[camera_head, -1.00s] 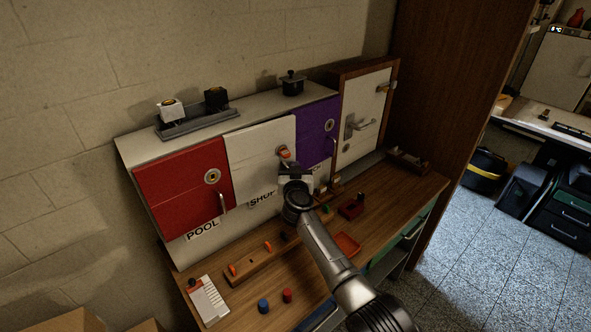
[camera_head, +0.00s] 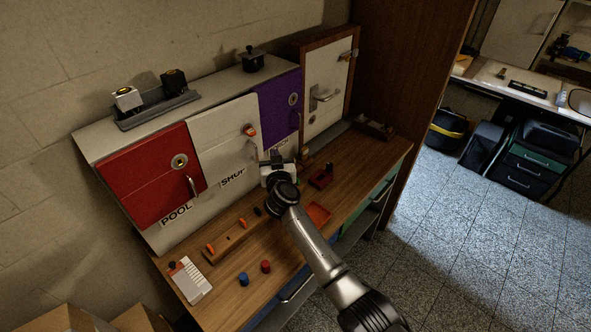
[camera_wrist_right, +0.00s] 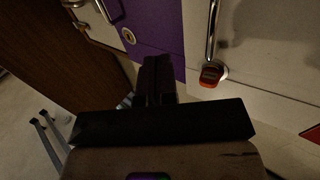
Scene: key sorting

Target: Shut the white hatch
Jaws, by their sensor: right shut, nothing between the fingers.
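The white hatch (camera_head: 222,140) sits between the red hatch (camera_head: 150,172) and the purple hatch (camera_head: 279,106). It looks about flush with them; a small gap cannot be ruled out. A key with a red-orange head (camera_head: 249,130) is at its lock, above its handle (camera_head: 252,149). In the right wrist view the white hatch (camera_wrist_right: 262,55) is on the right, with the red key head (camera_wrist_right: 211,75) near the handle (camera_wrist_right: 213,28). My right gripper (camera_head: 277,157) is shut and empty, apart from the key; its fingers (camera_wrist_right: 156,68) show before the purple hatch. My left gripper is out of view.
A wooden key rack (camera_head: 232,240), a red tray (camera_head: 317,214), a blue button (camera_head: 243,279) and a red button (camera_head: 265,266) are on the bench (camera_head: 215,308). A white door with a lever (camera_head: 325,85) stands right of the purple hatch.

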